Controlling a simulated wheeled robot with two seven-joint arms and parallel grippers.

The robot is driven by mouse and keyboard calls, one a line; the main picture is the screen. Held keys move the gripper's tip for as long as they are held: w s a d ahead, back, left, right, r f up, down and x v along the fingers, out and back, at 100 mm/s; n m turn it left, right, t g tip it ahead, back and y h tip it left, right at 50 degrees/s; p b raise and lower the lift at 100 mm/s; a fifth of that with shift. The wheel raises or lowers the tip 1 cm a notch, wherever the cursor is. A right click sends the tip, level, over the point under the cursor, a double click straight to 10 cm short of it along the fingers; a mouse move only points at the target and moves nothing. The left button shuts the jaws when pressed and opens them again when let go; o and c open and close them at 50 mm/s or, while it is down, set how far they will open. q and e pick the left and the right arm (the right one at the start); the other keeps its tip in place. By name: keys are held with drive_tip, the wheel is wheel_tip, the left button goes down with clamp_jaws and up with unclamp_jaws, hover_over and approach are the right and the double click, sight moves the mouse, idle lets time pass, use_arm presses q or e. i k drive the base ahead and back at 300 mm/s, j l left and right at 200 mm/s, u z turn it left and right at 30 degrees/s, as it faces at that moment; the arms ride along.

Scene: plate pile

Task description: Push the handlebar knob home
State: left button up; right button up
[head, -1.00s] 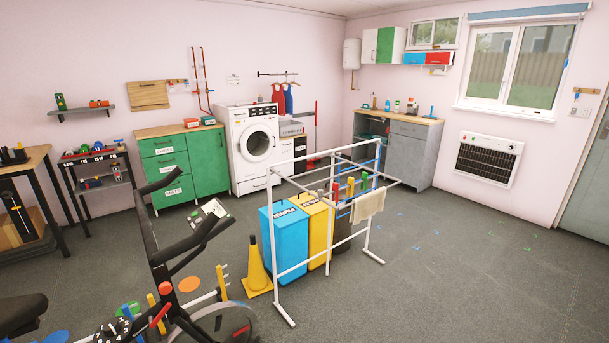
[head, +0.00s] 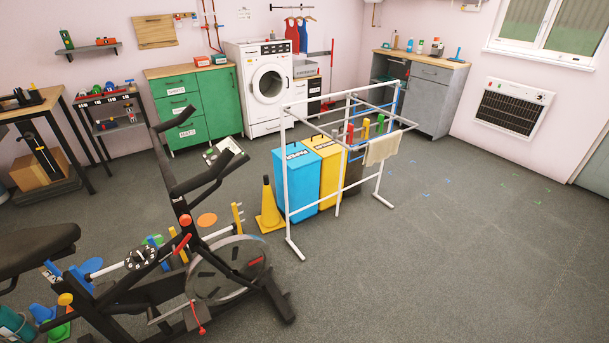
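A black exercise bike (head: 180,290) stands at the lower left in the head view. Its dark handlebars (head: 205,177) rise toward the middle of the room. A round red-orange knob (head: 185,220) sits on the post below the handlebars; I cannot tell how far in it is. A red lever (head: 183,243) is just under it. A yellow-orange knob (head: 65,299) is on the bike below the seat (head: 38,246). Neither of my grippers is in view.
A white drying rack (head: 287,190) stands right of the bike, with a blue bin (head: 297,180) and a yellow bin behind it. A yellow cone (head: 268,208) is between bike and rack. Small coloured objects lie around the bike's left. The grey floor at right is clear.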

sight(185, 219)
drive_tip(key=u, duration=1.4)
